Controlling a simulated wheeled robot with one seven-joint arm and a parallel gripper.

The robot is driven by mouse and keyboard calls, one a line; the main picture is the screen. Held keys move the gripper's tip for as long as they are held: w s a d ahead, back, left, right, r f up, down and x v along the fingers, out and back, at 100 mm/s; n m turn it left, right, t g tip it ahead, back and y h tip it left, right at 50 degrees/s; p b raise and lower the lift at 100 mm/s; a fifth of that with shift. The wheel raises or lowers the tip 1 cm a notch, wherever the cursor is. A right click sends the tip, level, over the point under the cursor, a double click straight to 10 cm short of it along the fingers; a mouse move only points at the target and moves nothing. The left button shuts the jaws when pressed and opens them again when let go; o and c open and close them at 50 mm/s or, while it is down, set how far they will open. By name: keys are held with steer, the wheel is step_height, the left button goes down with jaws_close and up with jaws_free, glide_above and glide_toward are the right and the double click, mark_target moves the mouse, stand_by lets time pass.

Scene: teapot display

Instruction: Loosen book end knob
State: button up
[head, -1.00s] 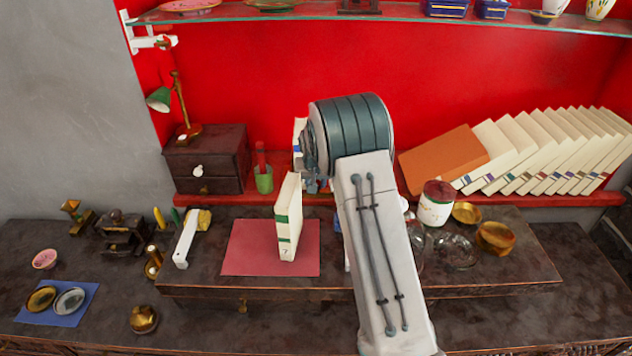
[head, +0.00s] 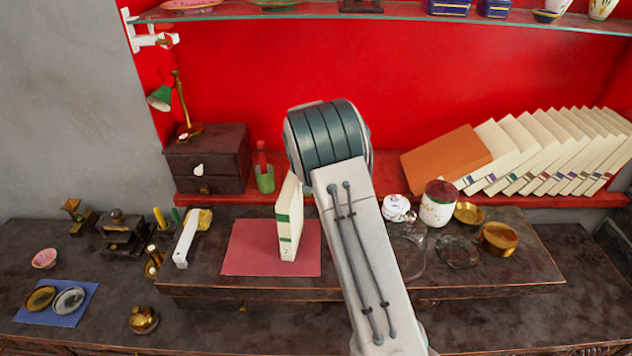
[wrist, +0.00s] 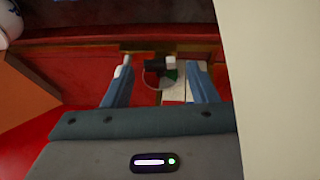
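In the wrist view my gripper (wrist: 161,70) is open, its two blue-grey fingers spread apart. Between the fingertips show a small dark block with a white piece (wrist: 170,62) and a bit of green. I cannot tell whether this is the book end knob, or whether a finger touches it. In the head view my arm hides the gripper and the space behind it. A cream book with a green band (head: 289,222) stands upright on the red mat (head: 245,250), just left of my arm. No book end knob can be made out in the head view.
A large cream panel (wrist: 275,90) fills the wrist view's right side, close by. An orange book (head: 446,160) leans against a row of cream books (head: 540,150). A white jar (head: 436,208) and brass bowls (head: 497,238) stand right of my arm. A glass shelf (head: 300,13) runs above.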

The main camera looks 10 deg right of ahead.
steer(key=shift+w+r, duration=0.1)
steer(key=shift+r, duration=0.45)
step_height(320, 180, up, 3)
steer(key=shift+d+r+b, duration=0.1)
steer(key=shift+b, duration=0.75)
steer(key=s+d+r+b, duration=0.2)
steer(key=s+d+r, duration=0.4)
steer(key=d, duration=0.4)
steer(key=shift+r, duration=0.35)
steer(key=shift+s+a, duration=0.1)
